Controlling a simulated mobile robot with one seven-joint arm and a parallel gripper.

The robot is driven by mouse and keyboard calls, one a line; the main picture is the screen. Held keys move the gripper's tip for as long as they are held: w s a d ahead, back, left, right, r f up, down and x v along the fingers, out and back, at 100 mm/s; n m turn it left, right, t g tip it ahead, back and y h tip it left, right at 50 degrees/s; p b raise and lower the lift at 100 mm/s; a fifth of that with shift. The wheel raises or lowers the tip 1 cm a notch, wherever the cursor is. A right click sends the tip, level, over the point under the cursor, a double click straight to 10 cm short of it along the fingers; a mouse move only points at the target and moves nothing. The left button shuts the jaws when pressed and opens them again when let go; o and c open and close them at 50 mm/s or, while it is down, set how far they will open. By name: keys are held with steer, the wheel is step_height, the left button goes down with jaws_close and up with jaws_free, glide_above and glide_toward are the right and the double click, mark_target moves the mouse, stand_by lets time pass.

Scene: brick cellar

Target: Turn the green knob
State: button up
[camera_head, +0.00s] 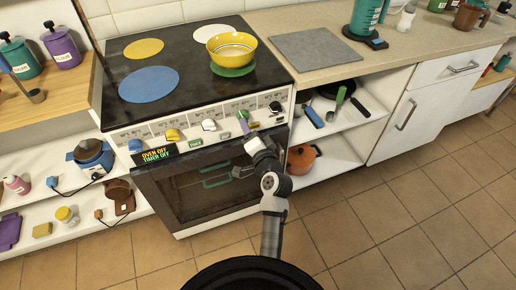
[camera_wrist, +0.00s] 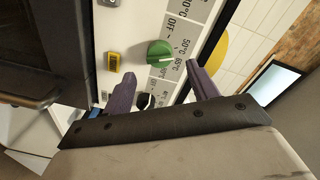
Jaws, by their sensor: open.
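The green knob (camera_head: 242,114) is on the stove's front panel, in the row of coloured knobs. In the wrist view the green knob (camera_wrist: 160,53) stands just beyond the fingertips, roughly in line with the gap between them. A panel with printed temperature marks runs behind it. My gripper (camera_head: 246,127) is in front of the panel, close to the knob. The wrist view shows its two purple fingers (camera_wrist: 161,82) spread apart with nothing held between them. They do not appear to touch the knob.
The stove (camera_head: 168,60) carries a yellow bowl (camera_head: 231,48) on top. Blue (camera_head: 135,145), yellow (camera_head: 172,134), white (camera_head: 208,125) and black (camera_head: 275,107) knobs share the panel. The oven door (camera_head: 205,187) lies below. Open shelves with pans stand at right; the tiled floor is clear.

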steer(key=b+v, duration=0.1)
steer(key=v, duration=0.7)
steer(key=shift+b, duration=0.4)
